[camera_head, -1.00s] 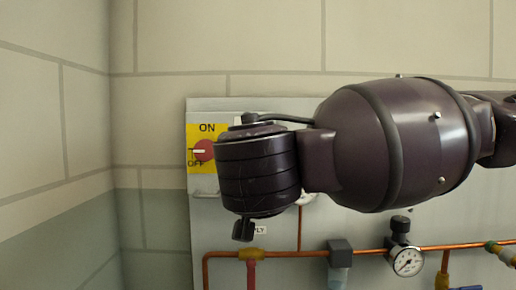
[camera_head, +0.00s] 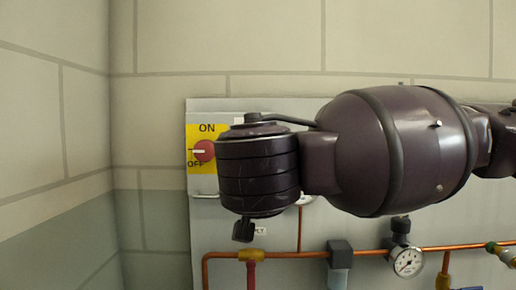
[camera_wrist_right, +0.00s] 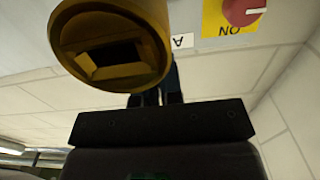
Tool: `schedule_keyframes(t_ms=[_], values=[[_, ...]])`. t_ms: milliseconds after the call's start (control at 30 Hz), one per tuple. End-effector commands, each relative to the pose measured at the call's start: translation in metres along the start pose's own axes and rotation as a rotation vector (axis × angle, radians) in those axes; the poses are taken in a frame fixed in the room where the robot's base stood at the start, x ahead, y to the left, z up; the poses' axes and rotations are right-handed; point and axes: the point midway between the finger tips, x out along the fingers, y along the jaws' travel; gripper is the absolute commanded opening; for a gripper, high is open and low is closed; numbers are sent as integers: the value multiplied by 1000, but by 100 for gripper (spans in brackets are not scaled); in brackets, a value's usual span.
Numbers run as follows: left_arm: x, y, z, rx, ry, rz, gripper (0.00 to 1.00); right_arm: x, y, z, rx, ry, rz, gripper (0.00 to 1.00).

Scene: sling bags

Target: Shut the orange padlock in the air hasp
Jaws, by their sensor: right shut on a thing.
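The orange padlock (camera_wrist_right: 108,48) appears to be the dark orange-yellow, round-ended body at the upper left of the right wrist view. A dark rectangular recess shows in its end, and its shackle is out of sight. My right gripper (camera_wrist_right: 158,94) is shut on it; the fingers are mostly hidden behind the body. In the head view my right wrist covers the gripper and padlock in front of the panel. I cannot make out the air hasp in either view. My left gripper is in neither view.
A grey panel (camera_head: 290,245) stands against the block wall. It carries a red ON/OFF knob (camera_head: 204,151) on a yellow plate, copper piping (camera_head: 310,254) and a pressure gauge (camera_head: 407,261). My right arm covers much of the panel's upper part. The left side is clear.

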Motion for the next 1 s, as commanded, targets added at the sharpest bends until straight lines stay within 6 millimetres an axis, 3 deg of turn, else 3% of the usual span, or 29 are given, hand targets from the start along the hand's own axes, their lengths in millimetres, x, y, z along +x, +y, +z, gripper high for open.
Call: schedule_keyframes(t_ms=[1000], values=[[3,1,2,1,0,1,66,14,0,0,2,0,0,0]])
